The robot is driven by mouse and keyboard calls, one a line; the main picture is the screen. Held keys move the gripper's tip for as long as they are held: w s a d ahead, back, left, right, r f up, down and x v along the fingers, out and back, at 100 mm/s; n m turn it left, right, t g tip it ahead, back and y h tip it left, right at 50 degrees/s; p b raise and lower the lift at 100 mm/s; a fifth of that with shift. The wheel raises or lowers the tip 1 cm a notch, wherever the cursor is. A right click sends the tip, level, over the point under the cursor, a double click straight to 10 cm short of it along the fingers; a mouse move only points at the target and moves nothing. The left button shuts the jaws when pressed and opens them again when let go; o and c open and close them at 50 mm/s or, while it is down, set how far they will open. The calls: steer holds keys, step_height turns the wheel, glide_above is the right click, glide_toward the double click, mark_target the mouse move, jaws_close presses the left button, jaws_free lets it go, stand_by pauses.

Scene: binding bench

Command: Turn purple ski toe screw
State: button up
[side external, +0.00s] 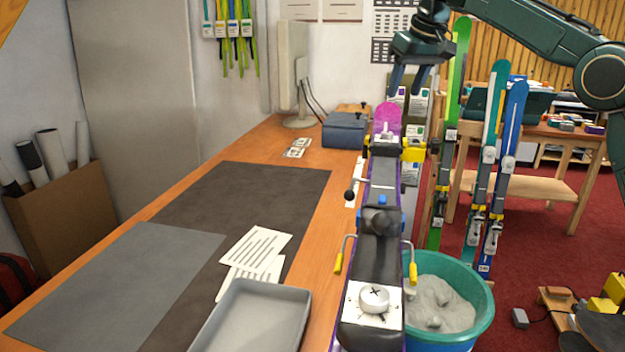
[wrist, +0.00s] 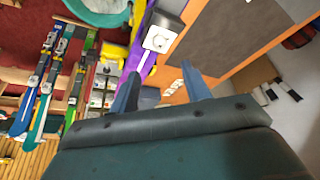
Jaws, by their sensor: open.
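A larger white plate with a round slotted dial (side external: 374,298) is at the near end. My gripper (side external: 406,82) is open and empty, fingers down, above the ski's far tip and apart from it. It also shows in the wrist view (wrist: 160,85).
Yellow clamps (side external: 414,154) and a black-knobbed lever (side external: 350,195) stand out beside the ski. A teal tub (side external: 480,318) is at the right. Upright skis (side external: 510,125) stand behind. A grey tray (side external: 253,315), papers (side external: 255,247) and mats lie on the bench.

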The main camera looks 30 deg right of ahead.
mark_target(388, 132)
steer(key=x, duration=1.1)
steer(key=c, duration=1)
steer(key=shift+d+n, duration=0.1)
steer(key=shift+n, duration=0.5)
steer(key=shift+w+n+y, duration=0.1)
steer(key=shift+n+y, duration=0.6)
steer(key=shift+n, duration=1)
steer(key=shift+r, duration=0.1)
steer(key=o, duration=1)
steer(key=shift+d, duration=0.1)
